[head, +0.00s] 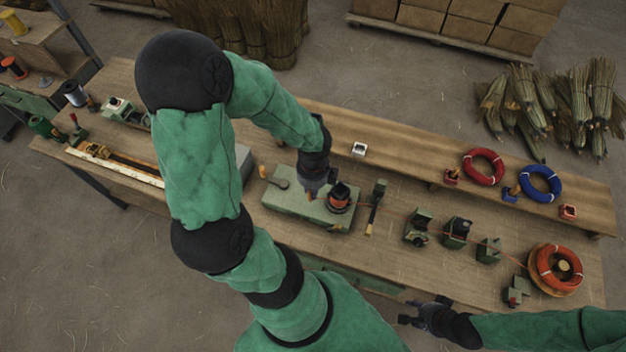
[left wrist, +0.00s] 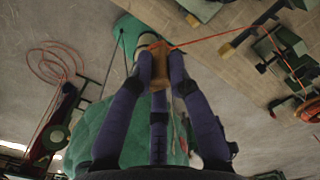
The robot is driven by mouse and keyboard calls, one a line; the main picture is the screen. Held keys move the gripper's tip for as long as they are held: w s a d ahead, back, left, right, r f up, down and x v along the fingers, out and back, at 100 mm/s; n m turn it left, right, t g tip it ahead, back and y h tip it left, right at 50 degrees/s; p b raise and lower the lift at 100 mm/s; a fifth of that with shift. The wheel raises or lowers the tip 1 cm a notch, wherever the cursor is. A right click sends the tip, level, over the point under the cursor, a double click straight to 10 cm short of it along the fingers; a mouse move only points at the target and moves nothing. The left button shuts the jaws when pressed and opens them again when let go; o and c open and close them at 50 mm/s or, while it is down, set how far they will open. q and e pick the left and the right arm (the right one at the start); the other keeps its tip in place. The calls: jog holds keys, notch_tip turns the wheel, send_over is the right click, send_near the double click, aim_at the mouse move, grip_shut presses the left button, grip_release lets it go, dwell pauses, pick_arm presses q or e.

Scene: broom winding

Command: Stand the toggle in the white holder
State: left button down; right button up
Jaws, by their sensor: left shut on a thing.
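The toggle is a small tan wooden peg, held between the fingertips of my left gripper (head: 313,188). It shows best in the left wrist view as the toggle (left wrist: 158,56), with an orange cord at its end. My left gripper is shut on it, above the green machine bed and beside the black and orange winding head; the fingers partly hide it. The white holder (head: 359,149) is a small white block with a dark opening, standing on the raised back shelf. It is apart from my gripper, behind and to the right. My right gripper (head: 407,311) is open and empty at the bench's front edge.
The green machine bed (head: 290,207) carries the winding head (head: 340,198). Red (head: 483,167) and blue (head: 540,183) coils lie on the back shelf with small holders nearby. Green blocks and an orange coil (head: 559,269) stand at right. The shelf around the white holder is clear.

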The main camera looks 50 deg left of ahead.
pick_arm(q)
jog(key=shift+s+p, duration=0.1)
jog(key=shift+p, duration=0.25)
jog(key=shift+w, duration=0.2)
jog(key=w+a+p, duration=0.1)
jog(key=w+a, duration=0.2)
jog(key=w, duration=0.8)
jog(key=w+a+p, duration=0.1)
jog(key=w+a, duration=0.2)
jog(key=w, duration=0.8)
jog(key=w+a+p, duration=0.1)
jog(key=w+a, duration=0.2)
jog(key=w, duration=0.7)
notch_tip(320, 180, down, 10)
jog(key=b, duration=0.7)
jog(key=shift+w+a, duration=0.15)
jog(key=shift+w, duration=0.2)
jog(key=shift+f+b, duration=2.2)
jog(key=shift+f, duration=0.75)
jog(key=shift+b, duration=0.35)
jog(key=shift+f+b, duration=0.4)
jog(key=shift+f, duration=0.2)
